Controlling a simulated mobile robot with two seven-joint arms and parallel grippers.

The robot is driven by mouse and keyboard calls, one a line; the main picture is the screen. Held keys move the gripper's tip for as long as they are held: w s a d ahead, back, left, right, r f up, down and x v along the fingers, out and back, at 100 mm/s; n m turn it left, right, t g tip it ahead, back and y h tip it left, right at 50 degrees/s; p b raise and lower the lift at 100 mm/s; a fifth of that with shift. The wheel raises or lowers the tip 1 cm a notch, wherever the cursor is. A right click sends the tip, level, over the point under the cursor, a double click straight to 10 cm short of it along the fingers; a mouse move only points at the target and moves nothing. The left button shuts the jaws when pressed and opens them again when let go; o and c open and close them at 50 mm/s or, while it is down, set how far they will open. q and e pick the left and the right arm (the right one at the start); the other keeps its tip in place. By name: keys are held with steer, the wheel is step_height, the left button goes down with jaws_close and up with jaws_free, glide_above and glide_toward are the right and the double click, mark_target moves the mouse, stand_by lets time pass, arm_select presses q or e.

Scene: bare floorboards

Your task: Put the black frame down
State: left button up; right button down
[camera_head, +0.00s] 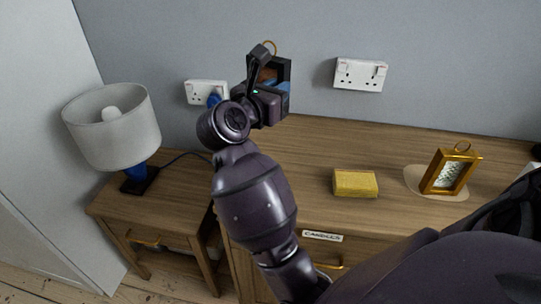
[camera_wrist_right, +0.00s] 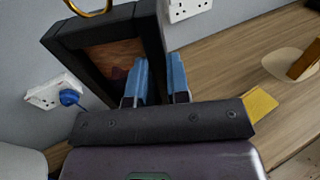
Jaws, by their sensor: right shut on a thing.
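The black frame (camera_head: 284,66) with a gold ring on top is up near the wall, at the back left corner of the wooden dresser. My right gripper (camera_head: 268,84) is shut on it. In the right wrist view the black frame (camera_wrist_right: 108,45) shows its black border and brown inner panel. The blue fingertips of my right gripper (camera_wrist_right: 160,80) are at its right side. The frame looks held above the dresser top, though its lower edge is hidden behind my gripper. My left gripper is not in view.
A gold frame (camera_head: 450,171) stands on a pale round mat (camera_head: 413,180) on the dresser (camera_head: 310,150). A yellow block (camera_head: 355,183) lies left of it. A lamp (camera_head: 112,125) stands on a lower side table (camera_head: 185,180). Sockets (camera_head: 360,75) are on the wall. The dresser's back middle is clear.

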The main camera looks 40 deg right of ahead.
step_height(320, 180, down, 16)
steer(key=b, duration=0.4)
steer(key=shift+w, duration=0.1)
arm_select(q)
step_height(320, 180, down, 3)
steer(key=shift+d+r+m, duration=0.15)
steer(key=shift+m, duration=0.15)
arm_select(e)
steer(key=shift+f, duration=0.2)
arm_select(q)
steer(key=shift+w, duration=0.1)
arm_select(e)
steer(key=c, duration=1.1)
jaws_free()
